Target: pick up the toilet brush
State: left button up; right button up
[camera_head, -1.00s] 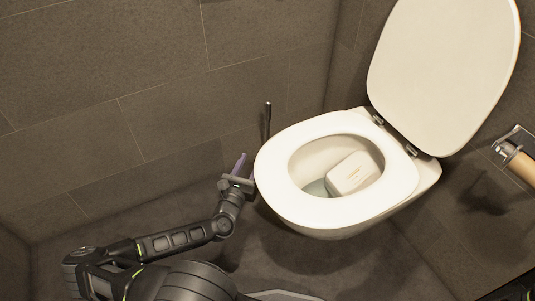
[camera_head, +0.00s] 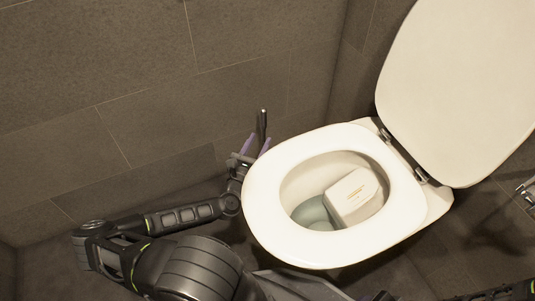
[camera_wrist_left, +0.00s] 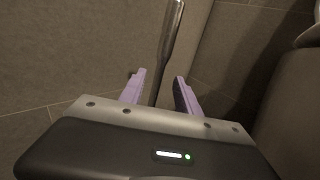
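The toilet brush shows as a thin dark upright handle (camera_head: 262,124) with a shiny tip, near the tiled wall, left of the toilet. Its lower part is hidden behind my gripper and the toilet. My left gripper (camera_head: 256,147) is at the handle, with its two purple fingers spread apart on either side of it. In the left wrist view, the handle (camera_wrist_left: 170,38) rises between the open fingers (camera_wrist_left: 159,84), apart from both, slightly tilted to the right. I cannot tell how deep it sits between them.
The white toilet bowl (camera_head: 262,229) stands close to the right of my left gripper, its lid (camera_head: 455,90) raised. A white box (camera_head: 352,195) lies inside the bowl. The tiled wall (camera_head: 150,130) is behind and left. A metal holder (camera_head: 528,190) is at the right edge.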

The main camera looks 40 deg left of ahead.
pick_arm(q)
jog(key=shift+s, duration=0.1)
jog(key=shift+x, duration=1.3)
jog(key=b+x, duration=0.2)
jog(key=x, duration=0.3)
grip_shut()
